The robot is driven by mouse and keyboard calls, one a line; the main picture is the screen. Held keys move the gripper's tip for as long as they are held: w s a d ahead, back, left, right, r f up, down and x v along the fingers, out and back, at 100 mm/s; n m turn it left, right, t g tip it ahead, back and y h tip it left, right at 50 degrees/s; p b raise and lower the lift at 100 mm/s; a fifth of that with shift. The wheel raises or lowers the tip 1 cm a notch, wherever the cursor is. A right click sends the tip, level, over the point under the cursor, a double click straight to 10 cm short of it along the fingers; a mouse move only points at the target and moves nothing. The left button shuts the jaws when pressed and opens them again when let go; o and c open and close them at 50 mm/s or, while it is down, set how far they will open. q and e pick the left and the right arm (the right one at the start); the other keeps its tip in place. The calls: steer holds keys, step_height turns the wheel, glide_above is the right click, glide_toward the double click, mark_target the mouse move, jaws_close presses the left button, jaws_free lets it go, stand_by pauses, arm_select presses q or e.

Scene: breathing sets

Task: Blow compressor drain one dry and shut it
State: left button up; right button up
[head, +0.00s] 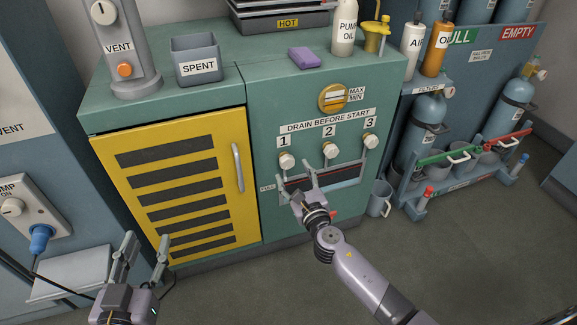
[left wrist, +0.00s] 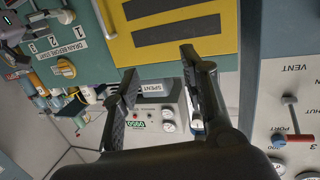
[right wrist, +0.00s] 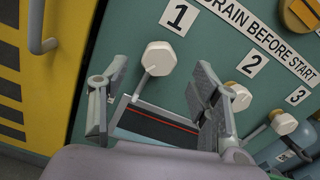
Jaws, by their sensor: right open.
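Drain one is a white knob (head: 286,160) under the label 1 on the green compressor cabinet (head: 300,95). It also shows in the right wrist view (right wrist: 158,58), just ahead of the right gripper and between the lines of its fingers. My right gripper (head: 297,181) is open and empty, just below knob one and apart from it. A dark tray window with a red line (right wrist: 155,125) shows between its fingers. Knob two (head: 330,150) and knob three (head: 370,141) stand to the right. My left gripper (head: 143,250) is open and empty, low in front of the yellow door (head: 190,150).
The yellow door's handle (head: 238,167) is left of the drains. A grey cup (head: 380,198) stands on the floor at right, beside a rack of cylinders (head: 430,112). A SPENT bin (head: 197,62) and purple block (head: 305,57) sit on top. The floor in front is clear.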

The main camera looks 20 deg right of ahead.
mark_target(288, 164)
steer(key=w, duration=0.4)
steer(key=shift+f+b, duration=0.1)
steer(key=shift+b, duration=0.25)
arm_select(q)
steer(key=shift+w+d+r+t+h, duration=0.15)
steer(key=shift+r+t, duration=0.3)
steer(key=shift+r, duration=0.35)
steer(key=shift+s+d+r+t+h, duration=0.1)
steer(key=shift+r+t+h, duration=0.1)
steer(key=shift+r+t, duration=0.4)
steer(key=shift+w+d+r+t+h, duration=0.15)
steer(key=shift+r+t, duration=0.1)
steer(key=shift+r, duration=0.7)
arm_select(e)
steer(key=shift+w, duration=0.45)
arm_select(q)
steer(key=shift+s, duration=0.1)
arm_select(e)
steer(key=shift+c, duration=0.6)
steer(key=shift+a, duration=0.1)
steer(key=c, duration=1)
